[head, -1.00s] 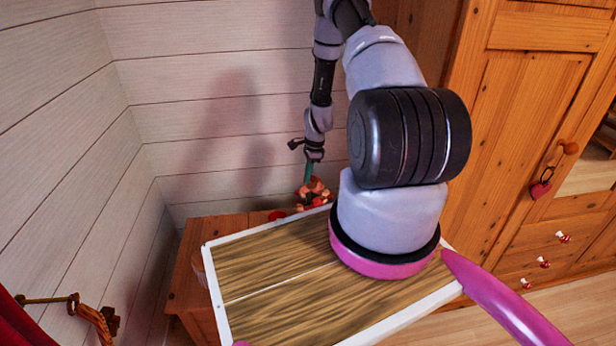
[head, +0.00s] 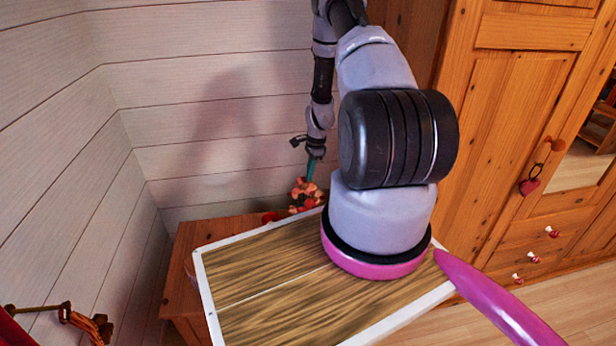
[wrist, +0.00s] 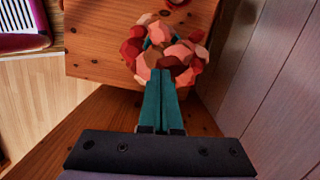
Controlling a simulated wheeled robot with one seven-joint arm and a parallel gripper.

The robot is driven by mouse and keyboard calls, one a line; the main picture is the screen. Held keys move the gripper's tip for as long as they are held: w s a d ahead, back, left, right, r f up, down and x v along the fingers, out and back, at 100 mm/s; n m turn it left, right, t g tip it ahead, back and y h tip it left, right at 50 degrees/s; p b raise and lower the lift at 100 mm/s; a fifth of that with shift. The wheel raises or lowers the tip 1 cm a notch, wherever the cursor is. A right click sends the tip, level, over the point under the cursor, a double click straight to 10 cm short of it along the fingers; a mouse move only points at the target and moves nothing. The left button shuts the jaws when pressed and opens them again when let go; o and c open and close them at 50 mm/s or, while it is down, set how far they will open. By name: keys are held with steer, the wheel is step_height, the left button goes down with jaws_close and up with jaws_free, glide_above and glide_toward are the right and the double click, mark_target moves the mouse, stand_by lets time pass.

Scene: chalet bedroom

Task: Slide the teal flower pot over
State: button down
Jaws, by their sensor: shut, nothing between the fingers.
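A bunch of red, pink and peach flowers (head: 305,193) stands on a wooden cabinet top (head: 222,231) near the plank wall. It also shows in the wrist view (wrist: 183,52). The pot under the flowers is hidden; a small teal patch shows among the blooms in the wrist view, and I cannot tell if it is pot or something else. My gripper (head: 310,178) points down at the flowers with its teal fingers shut and empty. In the wrist view the fingertips (wrist: 160,72) overlap the near edge of the flowers; I cannot tell whether they touch.
A small red thing (head: 270,217) sits left of the flowers on the wooden top. My white-rimmed, wood-patterned top (head: 265,290) lies in front. A wooden wardrobe (head: 500,130) stands at the right, the plank wall (head: 210,110) behind. Open floor (head: 480,325) shows at lower right.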

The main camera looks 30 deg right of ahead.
steer(key=s+d, duration=0.1)
steer(key=d, duration=1)
glide_toward(302, 185)
steer(key=f, duration=0.5)
steer(key=shift+w+f, duration=0.3)
steer(key=shift+f, duration=0.05)
steer(key=shift+a+f, duration=0.15)
steer(key=shift+a, duration=0.1)
steer(key=shift+d+f, duration=0.1)
steer(key=shift+f, duration=0.5)
steer(key=shift+s+f, duration=0.1)
steer(key=shift+s, duration=0.05)
